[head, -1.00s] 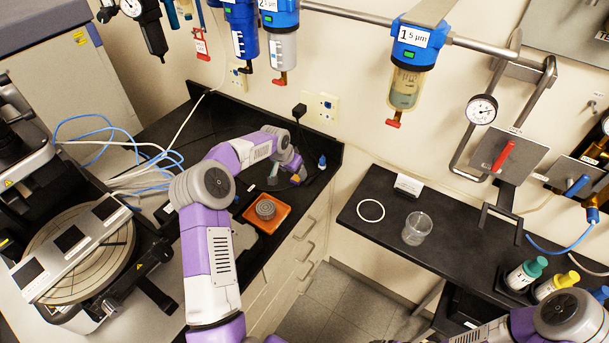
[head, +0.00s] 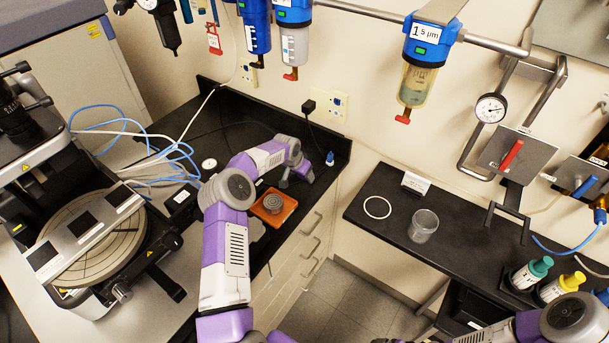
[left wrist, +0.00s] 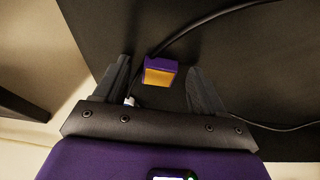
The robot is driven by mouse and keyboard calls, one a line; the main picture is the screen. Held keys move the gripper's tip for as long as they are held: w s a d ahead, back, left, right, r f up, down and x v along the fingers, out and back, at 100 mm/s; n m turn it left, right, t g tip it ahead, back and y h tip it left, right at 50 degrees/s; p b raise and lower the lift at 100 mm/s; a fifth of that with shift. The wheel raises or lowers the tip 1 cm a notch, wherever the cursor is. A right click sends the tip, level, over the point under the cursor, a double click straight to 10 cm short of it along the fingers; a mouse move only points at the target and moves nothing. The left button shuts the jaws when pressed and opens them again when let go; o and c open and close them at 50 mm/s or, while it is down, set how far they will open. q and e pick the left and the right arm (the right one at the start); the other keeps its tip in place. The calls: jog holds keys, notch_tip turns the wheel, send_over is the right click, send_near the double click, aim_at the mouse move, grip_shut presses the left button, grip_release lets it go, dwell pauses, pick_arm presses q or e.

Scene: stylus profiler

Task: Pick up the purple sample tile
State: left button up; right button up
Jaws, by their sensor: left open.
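The purple sample tile (left wrist: 160,72) shows in the left wrist view as a small purple block with a golden-yellow face. It lies on the dark bench top between the tips of my left gripper's fingers, with a gap visible on both sides. My left gripper (left wrist: 158,66) is open and holds nothing. In the head view my left gripper (head: 297,176) is over the far end of the left black bench, and I cannot make out the tile there. My right arm shows at the lower right of the head view, but its gripper is out of frame.
A dark cable (left wrist: 205,22) runs right beside the tile. An orange tray (head: 288,212) with a grey round piece (head: 273,203) sits in front of the gripper. A small blue-capped bottle (head: 329,159) stands to its right. The microscope-like instrument (head: 85,245) fills the left.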

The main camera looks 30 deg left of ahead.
pick_arm(q)
jog(key=c, duration=1.1)
notch_tip(320, 180, up, 10)
jog(key=shift+r, duration=0.1)
jog(key=shift+c, duration=0.2)
jog(key=o, duration=0.5)
jog(key=shift+d, duration=0.1)
grip_shut()
